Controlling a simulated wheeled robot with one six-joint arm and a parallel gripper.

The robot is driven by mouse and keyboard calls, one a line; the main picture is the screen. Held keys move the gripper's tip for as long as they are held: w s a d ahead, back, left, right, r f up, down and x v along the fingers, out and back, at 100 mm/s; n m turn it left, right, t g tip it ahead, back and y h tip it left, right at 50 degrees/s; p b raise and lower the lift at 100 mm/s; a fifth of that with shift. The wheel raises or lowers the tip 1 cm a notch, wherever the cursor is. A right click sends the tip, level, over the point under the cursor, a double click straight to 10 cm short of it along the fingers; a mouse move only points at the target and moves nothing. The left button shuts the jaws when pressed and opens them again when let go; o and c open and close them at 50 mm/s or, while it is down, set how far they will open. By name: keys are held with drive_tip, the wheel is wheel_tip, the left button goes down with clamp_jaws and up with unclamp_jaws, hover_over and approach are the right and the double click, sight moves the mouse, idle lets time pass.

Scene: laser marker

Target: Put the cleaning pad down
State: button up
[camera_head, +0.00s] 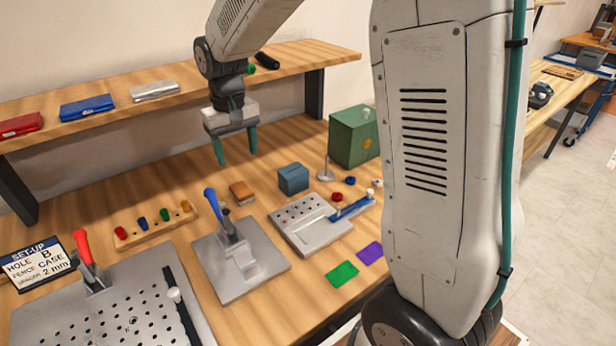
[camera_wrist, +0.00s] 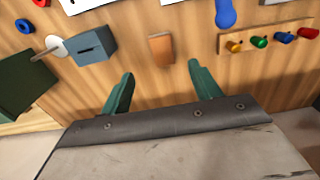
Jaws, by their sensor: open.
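The cleaning pad looks to be the small orange-brown block (camera_head: 242,192) lying on the wooden workbench, left of the blue-grey slotted box (camera_head: 293,179). In the wrist view the pad (camera_wrist: 161,48) lies ahead of my fingers, roughly between their lines, and apart from them. My gripper (camera_head: 236,160) is open and empty above the back of the bench, with its two green fingers spread. It also shows in the wrist view (camera_wrist: 162,88), with nothing between the fingertips.
A wooden rack of colored pegs (camera_head: 155,227) and a steel plate with a blue-handled clamp (camera_head: 240,262) stand near the pad. A green box (camera_head: 353,137) stands at the back right. A wooden shelf (camera_head: 190,88) runs behind my gripper. Bare bench surrounds the pad.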

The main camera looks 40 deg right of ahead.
drive_tip(key=s+d+r, duration=0.1)
drive_tip(key=s+r, duration=0.1)
drive_tip(key=s, duration=0.8)
drive_tip(key=s+d+r, duration=0.1)
drive_tip(key=s+r, duration=0.2)
drive_tip(key=s, duration=0.7)
drive_tip(key=s+r+t, duration=0.1)
drive_tip(key=s+r, duration=0.1)
drive_tip(key=s, duration=0.8)
drive_tip(key=shift+s+d+r, duration=0.35)
drive_tip(key=shift+d, duration=0.05)
drive_tip(key=shift+o, duration=0.4)
